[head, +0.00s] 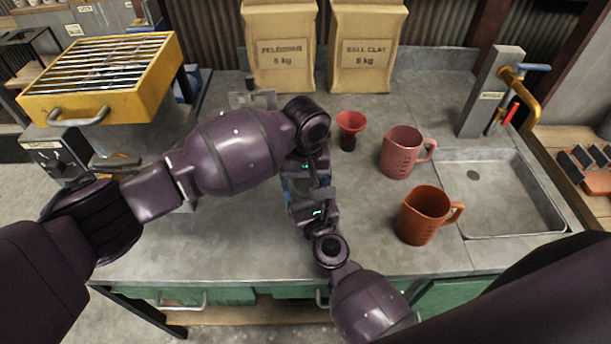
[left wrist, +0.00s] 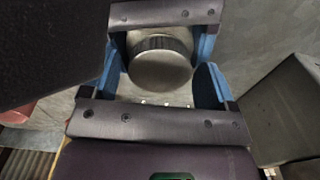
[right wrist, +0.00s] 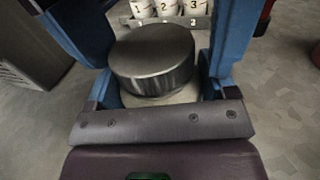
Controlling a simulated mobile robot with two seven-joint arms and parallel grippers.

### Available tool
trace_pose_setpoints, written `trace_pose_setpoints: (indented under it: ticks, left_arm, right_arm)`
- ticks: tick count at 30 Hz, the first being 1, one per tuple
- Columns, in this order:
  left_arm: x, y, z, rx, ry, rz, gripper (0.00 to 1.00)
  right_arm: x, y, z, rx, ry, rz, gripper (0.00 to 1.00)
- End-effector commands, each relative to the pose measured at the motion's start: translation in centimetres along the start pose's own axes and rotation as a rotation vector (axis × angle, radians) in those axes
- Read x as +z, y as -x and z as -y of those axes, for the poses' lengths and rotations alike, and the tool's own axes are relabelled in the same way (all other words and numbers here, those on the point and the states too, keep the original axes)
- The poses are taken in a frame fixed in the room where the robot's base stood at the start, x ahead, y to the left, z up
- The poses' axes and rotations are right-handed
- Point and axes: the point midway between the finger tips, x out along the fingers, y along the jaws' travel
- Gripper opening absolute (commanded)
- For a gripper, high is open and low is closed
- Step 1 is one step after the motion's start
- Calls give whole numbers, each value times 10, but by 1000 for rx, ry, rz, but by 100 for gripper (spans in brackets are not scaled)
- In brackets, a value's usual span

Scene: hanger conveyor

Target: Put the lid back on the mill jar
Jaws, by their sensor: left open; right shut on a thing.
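In the head view my left gripper (head: 306,165) and right gripper (head: 313,212) meet over the middle of the worktop. They hide most of what is between them. In the left wrist view a round grey metal piece with a ridged edge (left wrist: 160,64) sits between the open blue fingers of my left gripper (left wrist: 165,75). In the right wrist view my right gripper (right wrist: 155,70) is shut on a short, dark grey metal cylinder (right wrist: 152,58), with a pale part under it. I cannot tell which piece is the lid and which the jar.
A red funnel (head: 351,125), a pink jug (head: 402,150) and an orange jug (head: 425,215) stand to the right, before the sink (head: 500,195). Two clay bags (head: 281,55) stand behind. A yellow grate box (head: 105,75) is at left. The front left worktop is clear.

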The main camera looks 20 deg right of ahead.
Motion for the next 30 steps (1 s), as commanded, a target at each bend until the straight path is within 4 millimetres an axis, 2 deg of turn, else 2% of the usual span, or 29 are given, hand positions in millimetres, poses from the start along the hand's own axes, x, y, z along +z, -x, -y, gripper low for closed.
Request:
trace_pose_setpoints:
  ticks: [2,9,12,16,24,30]
  left_arm:
    - [0,0,0,0,0,0,81]
    - [0,0,0,0,0,0,44]
    - [0,0,0,0,0,0,32]
    - [0,0,0,0,-45,0,32]
    - [0,0,0,0,-261,0,32]
    - [0,0,0,0,-284,0,32]
  right_arm:
    - [0,0,0,1,0,1,12]
    - [0,0,0,0,0,1,12]
    - [0,0,0,0,0,1,12]
    - [0,0,0,0,0,1,12]
    - [0,0,0,0,0,1,12]
    - [0,0,0,0,0,1,12]
